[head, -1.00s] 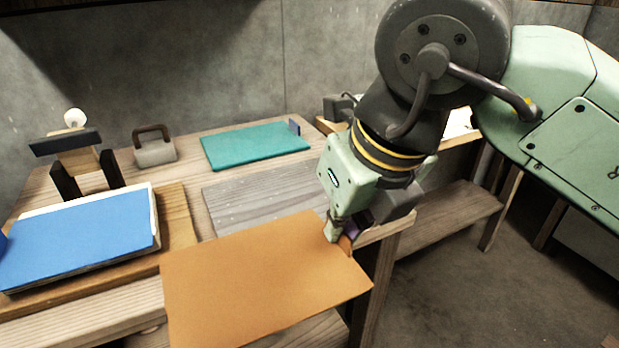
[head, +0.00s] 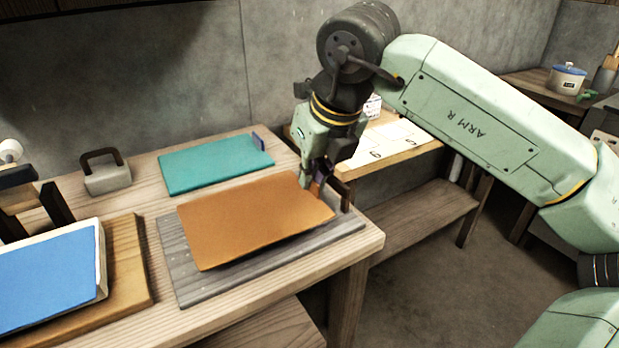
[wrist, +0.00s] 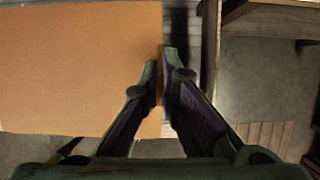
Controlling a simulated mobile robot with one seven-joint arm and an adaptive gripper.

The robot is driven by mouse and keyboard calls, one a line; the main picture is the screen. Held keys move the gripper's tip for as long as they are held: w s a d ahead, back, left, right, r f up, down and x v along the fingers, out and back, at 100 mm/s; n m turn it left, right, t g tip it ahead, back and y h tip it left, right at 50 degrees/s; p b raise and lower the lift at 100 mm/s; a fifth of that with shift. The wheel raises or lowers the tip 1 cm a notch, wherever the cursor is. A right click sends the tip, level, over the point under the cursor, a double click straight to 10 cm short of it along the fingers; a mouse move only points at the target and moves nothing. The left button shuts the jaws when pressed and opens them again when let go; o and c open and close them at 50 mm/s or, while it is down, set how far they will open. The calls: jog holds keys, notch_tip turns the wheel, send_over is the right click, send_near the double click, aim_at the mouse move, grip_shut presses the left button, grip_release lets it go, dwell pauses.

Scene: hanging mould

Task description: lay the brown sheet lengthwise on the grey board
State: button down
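The brown sheet (head: 255,218) is above the grey board (head: 190,285), its long side running along the board's long side. A dark shadow shows under its front edge, so at least that part seems raised off the board. The board shows past the sheet at the left, front and right. My gripper (head: 312,190) is shut on the sheet's right edge. In the wrist view the fingers (wrist: 162,95) pinch the edge of the sheet (wrist: 75,70), which extends to the left.
A teal sheet (head: 205,167) lies behind the grey board. A blue pad (head: 45,285) on a wooden board (head: 130,265) is at the left. A grey block with a dark handle (head: 106,176) stands at the back left. The table's right edge (head: 365,250) is close to the board.

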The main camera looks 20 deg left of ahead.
jog(key=shift+w+a, duration=0.3)
jog(key=shift+w, duration=0.35)
jog(key=shift+w+a, duration=0.2)
jog(key=shift+w, duration=0.35)
notch_tip(320, 180, down, 3)
jog(key=shift+r+p, duration=0.1)
jog(key=shift+p, duration=0.35)
jog(key=shift+f, duration=0.5)
jog(key=shift+f, duration=0.1)
jog(key=shift+f, duration=0.1)
jog(key=c, duration=2.1)
grip_release()
